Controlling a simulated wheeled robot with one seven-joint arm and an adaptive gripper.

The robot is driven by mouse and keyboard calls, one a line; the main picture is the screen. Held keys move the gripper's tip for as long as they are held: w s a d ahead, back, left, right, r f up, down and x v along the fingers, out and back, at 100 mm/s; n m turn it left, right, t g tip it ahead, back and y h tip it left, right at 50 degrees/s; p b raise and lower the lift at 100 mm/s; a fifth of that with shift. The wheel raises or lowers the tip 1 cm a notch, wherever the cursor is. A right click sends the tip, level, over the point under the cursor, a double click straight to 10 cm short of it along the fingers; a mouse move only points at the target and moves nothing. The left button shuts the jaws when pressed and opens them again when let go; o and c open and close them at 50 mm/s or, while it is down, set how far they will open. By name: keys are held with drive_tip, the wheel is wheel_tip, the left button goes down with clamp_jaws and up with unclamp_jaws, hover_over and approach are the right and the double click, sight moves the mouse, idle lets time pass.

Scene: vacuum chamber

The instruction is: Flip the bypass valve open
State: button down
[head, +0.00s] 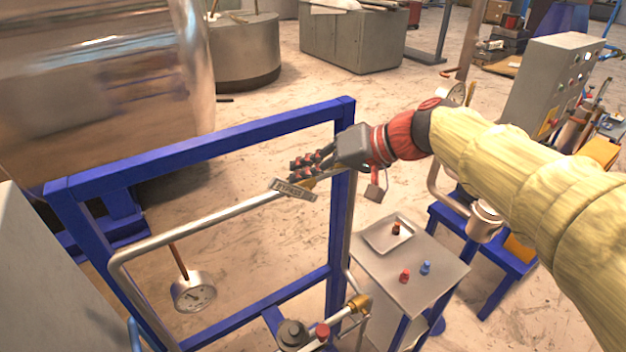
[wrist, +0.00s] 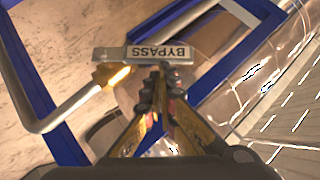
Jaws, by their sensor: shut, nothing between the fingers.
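The bypass valve's flat grey handle, marked BYPASS (head: 294,189), sits on the silver pipe (head: 205,222) within the blue frame. The handle also shows in the wrist view (wrist: 155,52), with the brass valve body (wrist: 115,75) beside it. My gripper (head: 296,168) is at the handle, with its fingertips just behind it in the head view. In the wrist view my gripper (wrist: 162,78) is shut and empty, its fingertips just below the handle's label. I cannot tell whether the fingertips touch the handle.
The blue frame (head: 200,150) surrounds the pipe. A small grey table (head: 425,290) at right bears a tray (head: 378,237), a red piece (head: 404,275) and a blue piece (head: 425,267). A large shiny tank (head: 100,80) stands behind.

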sight(284, 188)
drive_tip(key=s+a+f+n+t+h+b, duration=0.1)
drive_tip(key=h, duration=0.1)
drive_tip(key=s+a+f+n+h+b, duration=0.1)
drive_tip(key=a+b, duration=0.1)
drive_tip(key=shift+s+a+f+t+h, duration=0.15)
drive_tip(key=shift+a+f+t+h, duration=0.1)
drive_tip(key=shift+t+h, duration=0.15)
drive_tip(key=shift+s+a+f+b, duration=0.15)
drive_tip(key=shift+a+f+b, duration=0.1)
drive_tip(key=shift+f+b, duration=0.25)
drive_tip(key=shift+s+a+f+b, duration=0.2)
drive_tip(key=shift+f+b, duration=0.1)
drive_tip(key=shift+b, duration=0.4)
wheel_tip(284, 188, up, 5)
drive_tip(key=p, duration=0.3)
drive_tip(key=shift+s, duration=0.1)
drive_tip(key=s+v, duration=0.1)
drive_tip(key=v, duration=0.8)
drive_tip(key=shift+a+f, duration=0.2)
drive_tip(key=shift+a, duration=0.15)
